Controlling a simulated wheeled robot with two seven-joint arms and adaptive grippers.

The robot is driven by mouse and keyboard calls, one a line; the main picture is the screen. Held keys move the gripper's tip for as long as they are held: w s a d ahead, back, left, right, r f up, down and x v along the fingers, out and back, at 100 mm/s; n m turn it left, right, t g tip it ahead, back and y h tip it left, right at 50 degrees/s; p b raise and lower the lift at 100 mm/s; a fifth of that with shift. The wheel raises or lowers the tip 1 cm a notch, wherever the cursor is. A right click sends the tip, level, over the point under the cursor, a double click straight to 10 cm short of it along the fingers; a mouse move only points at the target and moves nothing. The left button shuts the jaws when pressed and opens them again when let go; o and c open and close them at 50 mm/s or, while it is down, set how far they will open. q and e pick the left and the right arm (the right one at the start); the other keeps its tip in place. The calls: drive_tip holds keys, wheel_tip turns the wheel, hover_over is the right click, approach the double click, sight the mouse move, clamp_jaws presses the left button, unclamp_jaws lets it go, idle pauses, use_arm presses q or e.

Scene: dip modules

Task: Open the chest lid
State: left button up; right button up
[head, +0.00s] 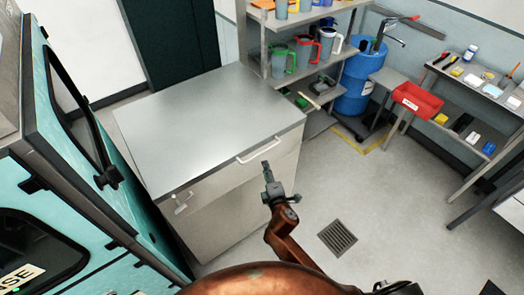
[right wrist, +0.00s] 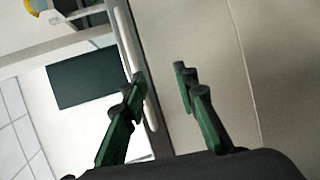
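The grey metal chest stands left of centre in the head view, its flat lid (head: 205,115) lying shut on the body (head: 245,210). A pale bar handle (head: 259,150) is on the lid's front edge; it also shows in the right wrist view (right wrist: 125,37). My right gripper (head: 267,168) is just in front of and below the handle. In the right wrist view its two fingers (right wrist: 161,76) are apart, with nothing held between them. The left finger overlaps the handle in that view; I cannot tell whether they touch. My left gripper is not in view.
A teal machine (head: 75,150) stands close along the chest's left side. Shelves with mugs (head: 305,50) are behind it to the right, near a blue barrel (head: 357,80). A red bin (head: 417,101) and workbench are at right. The floor by the drain (head: 338,237) is clear.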

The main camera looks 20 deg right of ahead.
sight(261, 153)
drive_tip(key=shift+t, duration=0.3)
drive_tip(key=w, duration=0.2)
drive_tip(key=w+r, duration=0.1)
drive_tip(key=w, duration=0.2)
drive_tip(key=w+r, duration=0.1)
drive_tip(key=w, duration=0.1)
drive_tip(key=shift+w, duration=0.4)
drive_tip(key=shift+c, duration=0.4)
clamp_jaws()
